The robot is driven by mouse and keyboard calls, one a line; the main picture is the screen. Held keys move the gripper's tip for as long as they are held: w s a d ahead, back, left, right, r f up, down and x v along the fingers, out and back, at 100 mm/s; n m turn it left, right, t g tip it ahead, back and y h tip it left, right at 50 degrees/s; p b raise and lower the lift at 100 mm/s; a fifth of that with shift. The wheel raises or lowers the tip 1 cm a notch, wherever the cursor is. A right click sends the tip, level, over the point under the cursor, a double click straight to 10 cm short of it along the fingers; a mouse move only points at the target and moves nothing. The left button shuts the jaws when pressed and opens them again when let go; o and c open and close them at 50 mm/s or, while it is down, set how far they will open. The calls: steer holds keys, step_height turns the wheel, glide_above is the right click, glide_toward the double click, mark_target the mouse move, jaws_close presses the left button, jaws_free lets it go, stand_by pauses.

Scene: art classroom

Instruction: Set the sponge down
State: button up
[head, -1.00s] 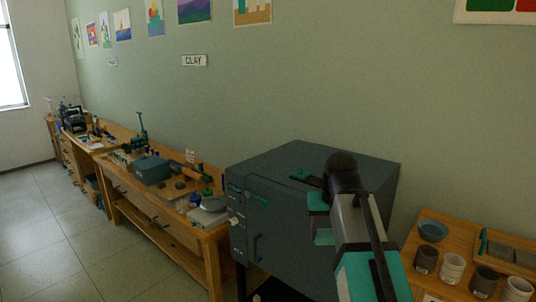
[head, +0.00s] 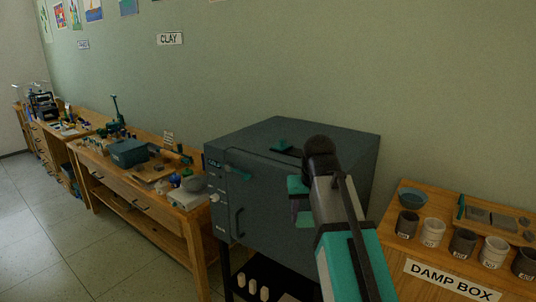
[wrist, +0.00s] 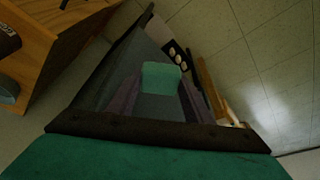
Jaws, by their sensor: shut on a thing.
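My gripper (head: 300,204) is in front of the dark grey kiln, at about the height of its upper part in the head view. Its two teal fingers are closed on a small purplish block, which I take to be the sponge (head: 300,205). In the wrist view, purplish strips of the sponge (wrist: 122,98) show on both sides of a finger with a teal tip. Most of the sponge is hidden by the fingers. It is held in the air, with the kiln behind it.
The kiln (head: 270,175) has a teal piece on its top. The damp box (head: 450,283) at the right carries a blue bowl (head: 413,198), several labelled cups and a tray (head: 500,218). Open floor (head: 70,245) lies left.

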step_height(320, 180, down, 12)
steer(key=s, duration=0.2)
steer(key=shift+s, duration=0.3)
steer(key=shift+d, duration=0.1)
